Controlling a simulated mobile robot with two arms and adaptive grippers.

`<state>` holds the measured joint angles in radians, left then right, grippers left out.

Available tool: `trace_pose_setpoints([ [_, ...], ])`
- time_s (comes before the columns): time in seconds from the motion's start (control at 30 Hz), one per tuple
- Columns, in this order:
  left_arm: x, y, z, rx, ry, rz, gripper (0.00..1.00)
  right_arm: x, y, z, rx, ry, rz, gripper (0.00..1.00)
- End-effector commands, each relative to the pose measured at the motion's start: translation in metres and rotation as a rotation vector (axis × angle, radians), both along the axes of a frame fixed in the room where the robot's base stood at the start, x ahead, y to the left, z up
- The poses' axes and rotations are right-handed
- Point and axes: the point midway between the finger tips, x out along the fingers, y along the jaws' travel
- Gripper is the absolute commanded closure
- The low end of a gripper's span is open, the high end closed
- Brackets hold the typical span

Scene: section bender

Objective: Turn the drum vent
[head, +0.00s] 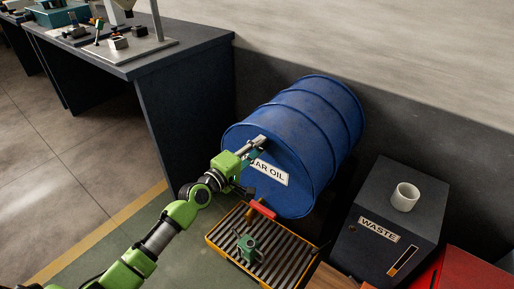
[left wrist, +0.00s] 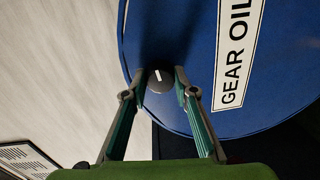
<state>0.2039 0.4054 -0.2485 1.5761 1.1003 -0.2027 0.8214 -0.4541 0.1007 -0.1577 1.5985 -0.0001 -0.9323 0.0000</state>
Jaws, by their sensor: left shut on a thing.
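The blue drum (head: 312,118) lies on its side, its round end facing me with a white "GEAR OIL" label. The label also shows in the left wrist view (left wrist: 238,50). The drum vent (left wrist: 160,80) is a dark round cap with a pale stripe, near the rim of the drum's end. My left gripper (left wrist: 161,82) has its two fingers on either side of the vent and is shut on it. In the head view my left gripper (head: 258,145) reaches the upper part of the drum's end and hides the vent. My right gripper is not in view.
A yellow-edged grated tray (head: 222,262) sits below the drum with a green item (head: 248,248) on it and a red handle (head: 262,209) above. A dark waste bin (head: 385,225) carrying a white cup (head: 405,197) stands at right. A dark workbench (head: 190,95) stands at left.

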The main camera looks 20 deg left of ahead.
Motion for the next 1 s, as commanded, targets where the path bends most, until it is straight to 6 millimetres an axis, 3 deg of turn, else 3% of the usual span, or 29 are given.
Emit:
trace_pose_setpoints([
  [0.3,-0.0004,-0.0005,-0.0009,0.118,-0.04,-0.001,0.95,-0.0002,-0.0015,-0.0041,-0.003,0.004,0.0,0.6],
  [0.87,-0.0004,-0.0006,-0.0012,0.14,-0.048,-0.002,0.95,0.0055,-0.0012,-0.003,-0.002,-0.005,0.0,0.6],
  [0.9,-0.0004,-0.0006,-0.0012,0.14,-0.048,-0.002,0.63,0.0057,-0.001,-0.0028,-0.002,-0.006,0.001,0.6],
  [0.93,-0.0004,-0.0006,-0.0012,0.14,-0.048,-0.002,0.57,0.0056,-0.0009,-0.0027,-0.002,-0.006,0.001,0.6],
  [1.0,-0.0004,-0.0005,-0.0011,0.139,-0.048,-0.001,0.57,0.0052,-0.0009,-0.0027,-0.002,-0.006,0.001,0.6],
])
